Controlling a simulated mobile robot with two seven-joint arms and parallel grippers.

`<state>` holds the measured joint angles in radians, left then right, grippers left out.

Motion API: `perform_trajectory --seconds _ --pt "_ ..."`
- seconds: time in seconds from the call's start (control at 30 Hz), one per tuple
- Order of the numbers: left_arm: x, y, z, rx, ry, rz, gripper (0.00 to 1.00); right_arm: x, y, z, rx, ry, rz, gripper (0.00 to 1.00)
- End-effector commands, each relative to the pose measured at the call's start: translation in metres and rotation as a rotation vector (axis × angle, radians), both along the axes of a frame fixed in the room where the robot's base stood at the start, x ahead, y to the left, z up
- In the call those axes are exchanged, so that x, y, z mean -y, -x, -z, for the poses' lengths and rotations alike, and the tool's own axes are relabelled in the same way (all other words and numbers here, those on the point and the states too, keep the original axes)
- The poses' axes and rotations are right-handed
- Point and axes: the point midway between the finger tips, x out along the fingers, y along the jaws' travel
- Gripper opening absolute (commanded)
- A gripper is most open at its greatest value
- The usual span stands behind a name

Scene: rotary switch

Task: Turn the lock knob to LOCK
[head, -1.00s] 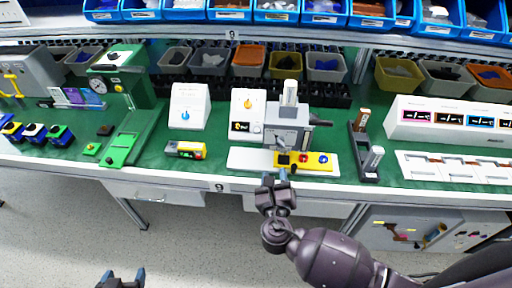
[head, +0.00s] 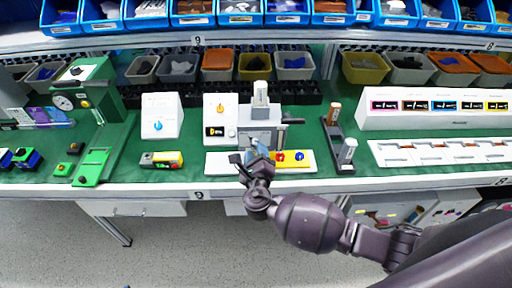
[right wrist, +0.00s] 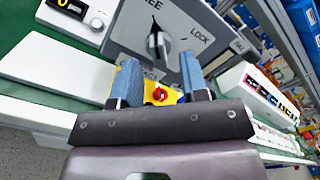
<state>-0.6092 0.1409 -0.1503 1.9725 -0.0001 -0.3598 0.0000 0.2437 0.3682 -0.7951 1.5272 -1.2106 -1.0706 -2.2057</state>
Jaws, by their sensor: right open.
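The lock knob (right wrist: 161,42) is a dark knob with a light face on a grey panel (right wrist: 127,30). Printed words surround it: a partly cut-off label ending in "REE" above, "LOCK" to its right, and another below, partly hidden. In the head view the right gripper (head: 259,153) is in front of the grey machine (head: 262,128) and hides the knob. My left gripper is not visible.
A yellow strip with a red button (right wrist: 160,93) lies below the panel, behind the fingers. A white box with a dial (head: 220,118) stands left of the machine; a dark holder (head: 337,148) with upright pieces stands right. Bins line the back.

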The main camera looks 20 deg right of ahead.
Motion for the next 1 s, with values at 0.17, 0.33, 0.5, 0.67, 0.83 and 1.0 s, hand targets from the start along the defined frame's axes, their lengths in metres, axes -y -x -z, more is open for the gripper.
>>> perform_trajectory --seconds 0.17,0.33,0.5,0.67,0.83,1.0 --pt "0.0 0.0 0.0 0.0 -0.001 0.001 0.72 0.005 -0.017 0.0 0.001 0.0 -0.001 0.4" --pt "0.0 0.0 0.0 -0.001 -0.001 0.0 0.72 0.006 -0.023 0.0 0.0 -0.001 -0.001 0.4" --pt "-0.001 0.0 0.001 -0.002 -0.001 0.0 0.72 0.006 -0.023 0.0 0.0 -0.001 -0.001 0.4" --pt "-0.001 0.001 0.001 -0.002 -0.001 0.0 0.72 0.006 -0.023 0.0 0.0 -0.001 -0.001 0.27" --pt "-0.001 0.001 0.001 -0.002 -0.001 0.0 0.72 0.006 -0.022 0.0 0.0 -0.001 -0.001 0.07" --pt "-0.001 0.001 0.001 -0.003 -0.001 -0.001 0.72 0.006 -0.022 0.001 0.003 -0.016 -0.001 0.07"
